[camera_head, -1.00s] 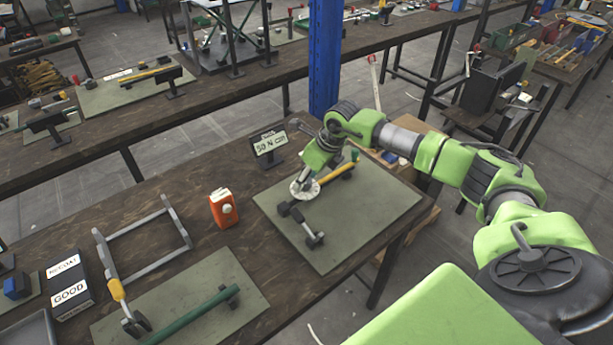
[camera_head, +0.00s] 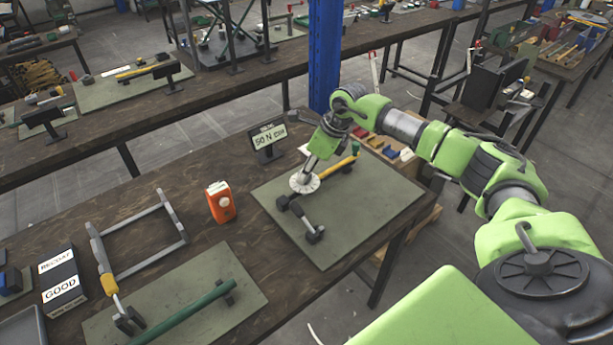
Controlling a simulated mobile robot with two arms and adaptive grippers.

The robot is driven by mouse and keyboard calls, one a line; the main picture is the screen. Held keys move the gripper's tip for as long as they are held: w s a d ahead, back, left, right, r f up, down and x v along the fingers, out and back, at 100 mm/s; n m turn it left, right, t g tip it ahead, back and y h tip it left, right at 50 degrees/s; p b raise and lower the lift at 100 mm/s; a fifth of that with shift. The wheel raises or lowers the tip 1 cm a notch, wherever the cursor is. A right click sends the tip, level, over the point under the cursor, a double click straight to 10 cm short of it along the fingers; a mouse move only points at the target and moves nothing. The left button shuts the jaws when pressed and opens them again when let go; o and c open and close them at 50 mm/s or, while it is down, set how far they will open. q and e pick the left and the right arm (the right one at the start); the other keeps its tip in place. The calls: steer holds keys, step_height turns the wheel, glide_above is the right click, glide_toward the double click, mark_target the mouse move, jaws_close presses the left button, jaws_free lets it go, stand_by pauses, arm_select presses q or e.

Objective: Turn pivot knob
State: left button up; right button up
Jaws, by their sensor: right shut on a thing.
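A pale round pivot knob (camera_head: 303,187) sits on a tool on the right-hand grey-green mat (camera_head: 372,215). The tool has a yellow handle section (camera_head: 334,167) with a green end (camera_head: 355,148), and a dark short bar (camera_head: 307,220) with black ends lies towards the front. My right gripper (camera_head: 307,177) reaches down from the upper right and is shut on the pivot knob. The fingertips are small and partly hidden by the gripper itself. My left gripper is not in view.
A display reading 50 N cm (camera_head: 269,140) stands behind the mat. An orange device (camera_head: 220,202) stands to its left. A grey frame (camera_head: 140,240), a GOOD box (camera_head: 62,280) and a second mat with a green bar (camera_head: 190,310) lie further left. A blue post (camera_head: 324,60) rises behind.

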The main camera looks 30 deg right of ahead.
steer(key=n+b, duration=0.1)
steer(key=n, duration=0.1)
steer(key=n+y+b, duration=0.1)
steer(key=b, duration=0.1)
steer(key=shift+w+f+n+g, duration=0.1)
steer(key=shift+w+n+g, duration=0.1)
steer(key=shift+n+g, duration=0.2)
steer(key=n+g+y+b, duration=0.1)
steer(key=n+b, duration=0.1)
steer(key=n, duration=0.1)
steer(key=shift+d+n+b, duration=0.1)
steer(key=shift+n+b, duration=0.2)
steer(key=n+g+b, duration=0.1)
steer(key=n, duration=0.2)
steer(key=shift+w+n+g+b, duration=0.15)
steer(key=shift+n+g+b, duration=0.15)
steer(key=shift+b, duration=0.1)
steer(key=shift+n+g+b, duration=0.65)
steer(key=shift+n+g, duration=0.05)
steer(key=shift+n, duration=1.2)
steer(key=o, duration=1.1)
